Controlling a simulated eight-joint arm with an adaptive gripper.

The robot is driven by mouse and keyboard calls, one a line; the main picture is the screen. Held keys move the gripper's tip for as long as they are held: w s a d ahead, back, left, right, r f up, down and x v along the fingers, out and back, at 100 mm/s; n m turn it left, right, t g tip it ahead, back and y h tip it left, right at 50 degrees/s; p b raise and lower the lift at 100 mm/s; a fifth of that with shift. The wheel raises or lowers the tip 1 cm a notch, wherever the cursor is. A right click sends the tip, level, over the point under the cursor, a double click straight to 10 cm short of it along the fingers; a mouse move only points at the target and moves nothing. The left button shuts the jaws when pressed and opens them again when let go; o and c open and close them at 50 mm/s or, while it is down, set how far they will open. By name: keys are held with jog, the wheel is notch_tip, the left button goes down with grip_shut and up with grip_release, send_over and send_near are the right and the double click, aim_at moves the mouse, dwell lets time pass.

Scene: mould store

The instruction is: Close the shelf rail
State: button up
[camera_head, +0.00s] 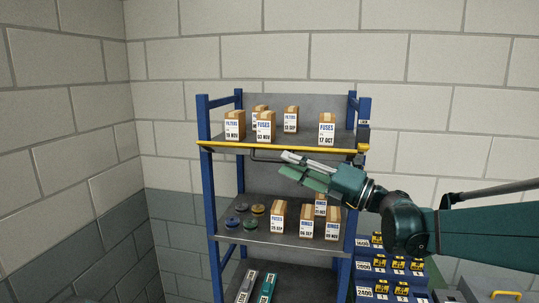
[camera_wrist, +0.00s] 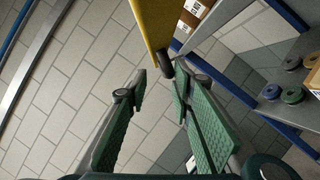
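The shelf rail (camera_head: 265,147) is a yellow bar running across the front of the blue rack's top shelf, about level with the shelf deck and below the boxes. A thin dark bar (camera_head: 265,159) hangs just under it. My gripper (camera_head: 281,163) is just below the rail near its middle, pointing left, fingers apart. In the wrist view the yellow rail (camera_wrist: 158,22) comes down from the top, with a dark rounded piece near its lower edge. My open fingers (camera_wrist: 160,82) are below it with nothing between them. Whether a fingertip touches the rail is unclear.
Boxes (camera_head: 264,127) stand on the top shelf (camera_head: 345,137). More boxes (camera_head: 306,222) and several round discs (camera_head: 250,223) are on the middle shelf. Stacked bins (camera_head: 385,265) stand at lower right. Open space lies left of the rack, before the block wall.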

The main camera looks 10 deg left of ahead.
aim_at(259, 149)
jog(key=shift+d, duration=0.1)
dwell(0.3)
jog(key=shift+p+x, duration=0.45)
jog(key=shift+x, duration=3.4)
jog(key=shift+r, duration=0.1)
jog(key=shift+c, duration=0.5)
